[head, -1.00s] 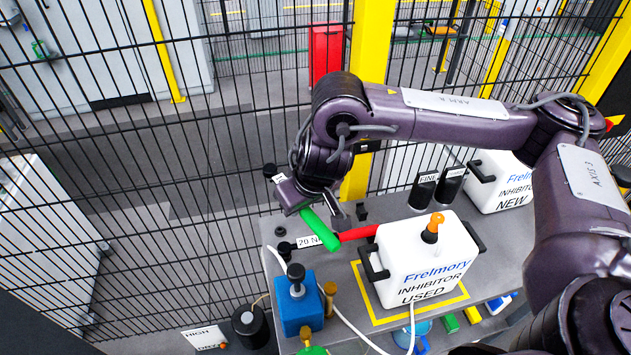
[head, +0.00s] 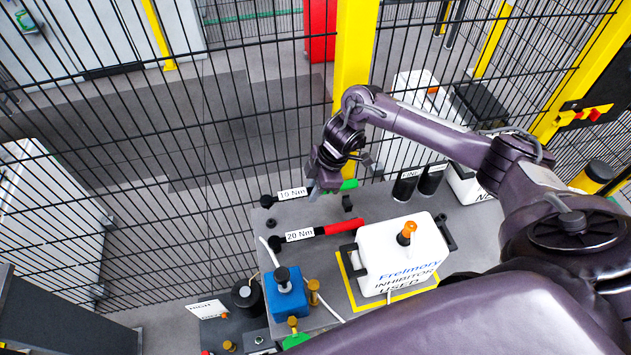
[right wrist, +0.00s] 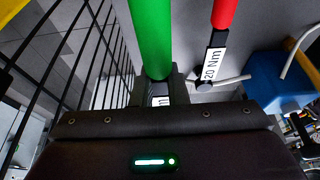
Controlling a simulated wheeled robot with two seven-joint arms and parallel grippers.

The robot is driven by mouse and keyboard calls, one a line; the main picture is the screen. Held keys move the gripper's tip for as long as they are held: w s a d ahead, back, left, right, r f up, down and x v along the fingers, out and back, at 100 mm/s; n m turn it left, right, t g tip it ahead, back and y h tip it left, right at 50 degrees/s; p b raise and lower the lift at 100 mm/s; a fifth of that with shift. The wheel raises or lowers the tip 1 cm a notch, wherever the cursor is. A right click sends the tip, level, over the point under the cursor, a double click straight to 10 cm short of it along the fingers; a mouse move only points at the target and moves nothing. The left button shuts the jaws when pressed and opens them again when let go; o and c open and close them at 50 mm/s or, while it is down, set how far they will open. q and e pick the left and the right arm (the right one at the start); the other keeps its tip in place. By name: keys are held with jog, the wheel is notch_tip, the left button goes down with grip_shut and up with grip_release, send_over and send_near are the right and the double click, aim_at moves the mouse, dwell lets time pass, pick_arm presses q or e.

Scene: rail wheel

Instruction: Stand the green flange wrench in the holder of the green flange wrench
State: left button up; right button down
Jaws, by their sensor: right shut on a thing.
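The green flange wrench has a green handle (head: 348,186), a white "10 Nm" label (head: 292,194) and a black head (head: 266,201). My right gripper (head: 325,186) is shut on it between label and handle. In the head view the wrench lies nearly level, head to the left. The right wrist view shows the green handle (right wrist: 150,35) rising from between the fingers (right wrist: 160,92). A small black post (head: 347,203) below the handle seems part of its holder; whether they touch I cannot tell. My left gripper is not in view.
A red-handled wrench (head: 345,227) labelled 20 Nm lies in front. A white inhibitor canister (head: 398,260) stands to the right and a blue block (head: 286,295) at front left. Black cups (head: 405,187) stand behind. A mesh fence and yellow post (head: 354,70) close off the back.

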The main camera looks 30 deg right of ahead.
jog(key=shift+a+r, duration=0.1)
jog(key=shift+a, duration=0.05)
jog(key=shift+s, duration=0.1)
jog(key=b, duration=0.3)
send_over(313, 214)
notch_tip(313, 214, down, 5)
jog(key=shift+s+r, duration=0.1)
jog(key=shift+r, duration=0.05)
jog(key=shift+f, duration=0.2)
jog(key=shift+p, duration=0.4)
dwell(1.5)
